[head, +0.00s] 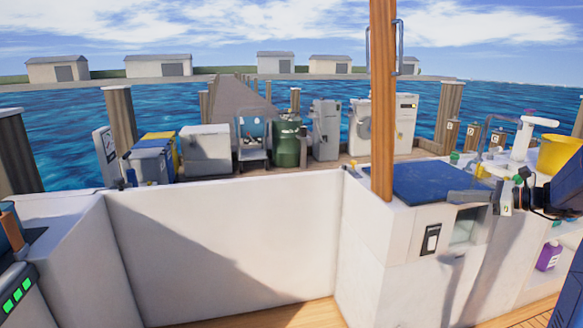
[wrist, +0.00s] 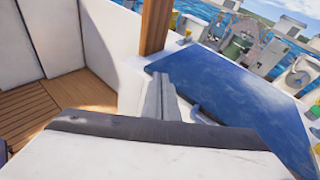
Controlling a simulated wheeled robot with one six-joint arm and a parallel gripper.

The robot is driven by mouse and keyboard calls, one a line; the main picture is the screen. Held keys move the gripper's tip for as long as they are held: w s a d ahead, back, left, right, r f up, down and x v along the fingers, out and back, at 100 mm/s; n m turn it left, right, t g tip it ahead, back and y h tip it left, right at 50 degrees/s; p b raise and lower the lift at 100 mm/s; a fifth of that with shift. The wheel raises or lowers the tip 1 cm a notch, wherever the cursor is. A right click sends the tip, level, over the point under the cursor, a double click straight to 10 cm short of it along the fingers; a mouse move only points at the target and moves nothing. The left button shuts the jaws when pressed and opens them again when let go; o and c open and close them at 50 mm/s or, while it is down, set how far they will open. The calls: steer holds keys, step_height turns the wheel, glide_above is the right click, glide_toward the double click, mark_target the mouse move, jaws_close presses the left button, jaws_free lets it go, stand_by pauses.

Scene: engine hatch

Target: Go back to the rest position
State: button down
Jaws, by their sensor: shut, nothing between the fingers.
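My gripper (head: 456,197) is at the right of the head view, reaching in from the right edge. It is above the front edge of the white counter, by the blue mat (head: 425,182). In the wrist view my gripper (wrist: 162,82) has its two grey fingers together with nothing between them. The blue mat (wrist: 230,95) lies to the right of the fingers there. Whether the fingers touch the counter or mat cannot be told.
A wooden post (head: 383,100) rises at the mat's left corner. A yellow bucket (head: 559,154) and a white tap-like fixture (head: 525,135) stand behind my arm. A purple jug (head: 548,256) is on a lower shelf. The wooden floor (wrist: 50,100) at left is clear.

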steer(key=s+a+f+n+g+h, duration=0.1)
steer(key=s+a+n+g+h, duration=0.15)
steer(key=s+a+n, duration=0.55)
steer(key=s+a+f+n+g+h, duration=0.1)
steer(key=s+a+f+n+g, duration=0.2)
steer(key=s+a, duration=0.9)
steer(key=s+a+f+n+h, duration=0.1)
steer(key=s+f+n+h, duration=0.1)
steer(key=s+n, duration=0.5)
steer(key=s+a+f+n+h, duration=0.2)
steer(key=s+n+h, duration=0.3)
steer(key=s, duration=0.7)
steer(key=shift+s+f+n, duration=0.2)
steer(key=shift+f+n, duration=0.65)
steer(key=shift+n, duration=0.25)
steer(key=shift+a, duration=0.1)
